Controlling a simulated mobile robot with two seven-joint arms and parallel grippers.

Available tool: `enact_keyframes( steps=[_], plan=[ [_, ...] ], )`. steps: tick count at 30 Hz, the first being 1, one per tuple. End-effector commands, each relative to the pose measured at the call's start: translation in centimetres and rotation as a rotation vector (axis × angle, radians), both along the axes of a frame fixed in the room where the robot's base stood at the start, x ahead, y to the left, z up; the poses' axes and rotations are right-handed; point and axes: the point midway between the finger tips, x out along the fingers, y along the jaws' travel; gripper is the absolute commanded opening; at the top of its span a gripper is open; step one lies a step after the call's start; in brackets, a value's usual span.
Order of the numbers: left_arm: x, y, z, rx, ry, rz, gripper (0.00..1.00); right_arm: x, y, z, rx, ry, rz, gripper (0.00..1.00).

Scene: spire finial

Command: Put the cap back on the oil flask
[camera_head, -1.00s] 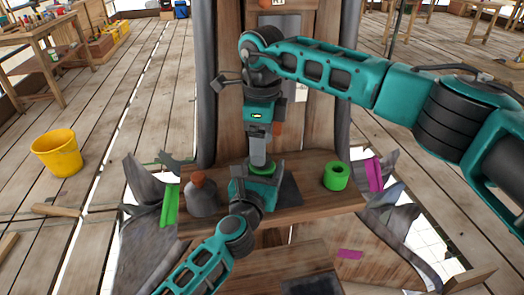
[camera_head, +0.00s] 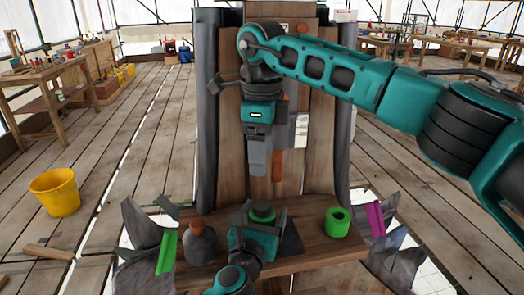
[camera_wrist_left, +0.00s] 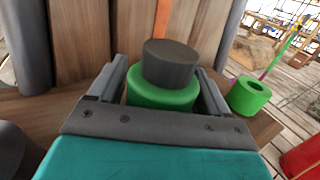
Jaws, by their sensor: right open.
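A green round body with a dark grey cap on top, which I take for the oil flask (camera_wrist_left: 160,99), stands between the fingers of my left gripper (camera_wrist_left: 160,100). The fingers lie close against both its sides. The dark cap (camera_wrist_left: 170,62) rests on its top; I cannot tell whether it is seated fully. In the head view the flask (camera_head: 262,218) shows just beyond my left gripper (camera_head: 258,217), on the wooden shelf (camera_head: 300,255). My right gripper (camera_head: 257,172) is open, pointing down above the flask and apart from it. Its finger gap is hard to see from here.
A green ring (camera_head: 338,222) with a hole stands on the shelf at right. A grey jug (camera_head: 200,246) with a brown-orange top stands at left. Grey cloth-like pieces with a green strip (camera_head: 167,252) and a pink strip (camera_head: 376,219) flank the shelf. A wooden post rises behind.

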Motion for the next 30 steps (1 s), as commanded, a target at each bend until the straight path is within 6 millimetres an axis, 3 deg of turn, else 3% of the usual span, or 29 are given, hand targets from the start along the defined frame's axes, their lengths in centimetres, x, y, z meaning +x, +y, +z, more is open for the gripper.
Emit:
enact_keyframes(
  steps=[5, 16, 30],
  plan=[
    [0.0, 0.0, 0.0, 0.0, 0.0, 0.0, 0.94, 0.0, 0.0, 0.0, 0.0, 0.0, 0.0, 0.69],
    [-0.8, 0.2, 0.0, 0.0, 0.001, 0.0, 0.94, 0.0, 0.0, 0.2, 0.0, 0.0, 0.0, 0.69],
    [-9.1, 2.6, -0.1, 0.001, 0.002, 0.0, 0.94, 0.0, 0.0, 1.2, 0.0, 0.0, 0.0, 0.69]
  ],
)
